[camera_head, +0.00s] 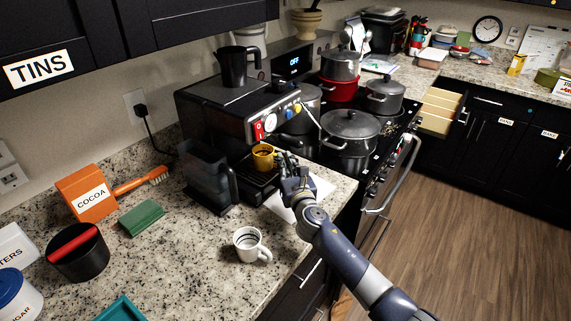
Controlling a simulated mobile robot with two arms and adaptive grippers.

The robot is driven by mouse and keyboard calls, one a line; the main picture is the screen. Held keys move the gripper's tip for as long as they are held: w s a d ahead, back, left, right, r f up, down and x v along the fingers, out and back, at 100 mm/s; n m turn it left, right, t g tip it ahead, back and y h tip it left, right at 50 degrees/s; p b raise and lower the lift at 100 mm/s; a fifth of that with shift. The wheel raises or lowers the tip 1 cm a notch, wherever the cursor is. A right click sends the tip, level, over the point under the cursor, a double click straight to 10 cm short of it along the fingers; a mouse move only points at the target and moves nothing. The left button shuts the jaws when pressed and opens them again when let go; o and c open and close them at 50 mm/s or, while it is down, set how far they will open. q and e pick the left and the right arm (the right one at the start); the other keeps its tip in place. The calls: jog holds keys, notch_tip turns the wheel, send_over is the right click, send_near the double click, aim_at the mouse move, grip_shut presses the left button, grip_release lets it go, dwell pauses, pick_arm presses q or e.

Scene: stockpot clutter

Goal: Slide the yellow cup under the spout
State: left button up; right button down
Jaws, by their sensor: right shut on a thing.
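The yellow cup (262,158) stands upright on the drip tray at the front of the black coffee machine (215,105), under its front panel. My right gripper (281,160) is at the cup's right side, shut on it; the fingertips are small and partly dark against the machine. The spout is hard to make out beneath the panel with its knobs. My left gripper is not in view.
A white mug (249,244) stands near the counter edge. A dark clear water tank or jug (208,178) is left of the tray. A white paper (316,190) lies under my right arm. Pots (350,131) crowd the stove to the right.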

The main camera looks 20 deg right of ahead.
jog(key=shift+f+b, duration=0.35)
jog(key=shift+f, duration=0.05)
dwell(0.6)
jog(key=c, duration=1.6)
grip_release()
jog(key=shift+s, duration=0.15)
jog(key=shift+s+p, duration=0.75)
jog(key=shift+s, duration=0.7)
jog(key=shift+s+a+p, duration=0.1)
jog(key=shift+s+p, duration=0.75)
jog(key=shift+s, duration=2.15)
jog(key=shift+f, duration=0.1)
